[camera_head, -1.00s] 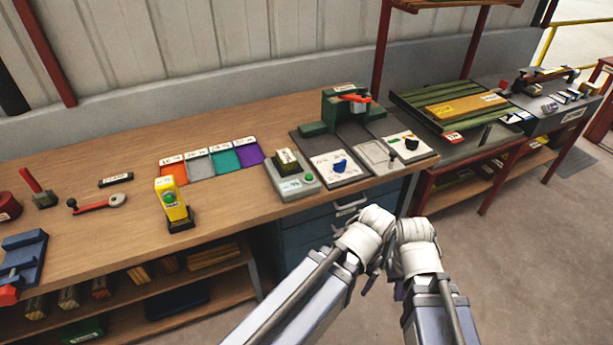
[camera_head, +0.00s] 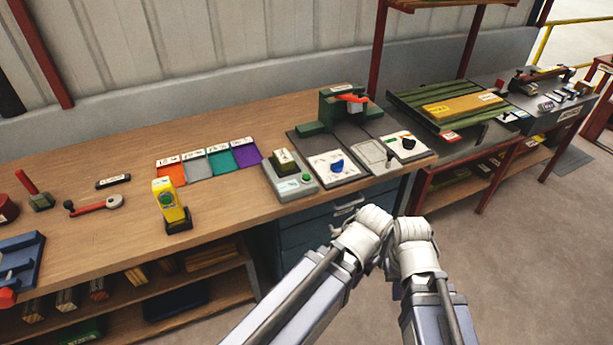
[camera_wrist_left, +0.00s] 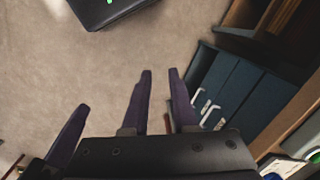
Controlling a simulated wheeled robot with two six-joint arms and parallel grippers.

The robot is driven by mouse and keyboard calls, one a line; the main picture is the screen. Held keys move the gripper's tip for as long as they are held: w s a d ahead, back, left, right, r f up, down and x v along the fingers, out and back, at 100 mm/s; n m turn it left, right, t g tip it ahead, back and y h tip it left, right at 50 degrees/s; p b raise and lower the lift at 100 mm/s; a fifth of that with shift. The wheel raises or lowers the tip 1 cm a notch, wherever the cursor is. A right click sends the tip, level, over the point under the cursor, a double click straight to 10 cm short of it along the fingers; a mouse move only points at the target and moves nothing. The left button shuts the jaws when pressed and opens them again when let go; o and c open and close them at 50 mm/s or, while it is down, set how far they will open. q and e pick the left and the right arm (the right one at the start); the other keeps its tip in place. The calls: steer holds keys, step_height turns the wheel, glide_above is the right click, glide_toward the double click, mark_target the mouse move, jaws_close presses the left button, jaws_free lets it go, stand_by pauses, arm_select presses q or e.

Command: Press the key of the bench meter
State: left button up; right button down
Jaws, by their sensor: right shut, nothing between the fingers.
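Two devices on the bench have a green button, and I cannot tell for sure which is the bench meter. One is an upright yellow device (camera_head: 170,207) on a black foot. The other is a low grey device (camera_head: 289,178) with a dark block on top and the button at its front. My right gripper (camera_head: 393,262) is low in the head view, in front of the bench's drawers and apart from both; its fingers are mostly hidden. In the left wrist view my left gripper (camera_wrist_left: 160,75) has its dark fingers apart, with nothing between them, above the floor.
Coloured mats (camera_head: 208,161) lie behind the devices. A panel with a blue knob (camera_head: 336,164), a panel with a black knob (camera_head: 408,144) and a green press (camera_head: 342,108) stand to the right. The wooden bench (camera_head: 110,245) has bare areas.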

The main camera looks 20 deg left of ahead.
arm_select(q)
jaws_close()
stand_by(0.9)
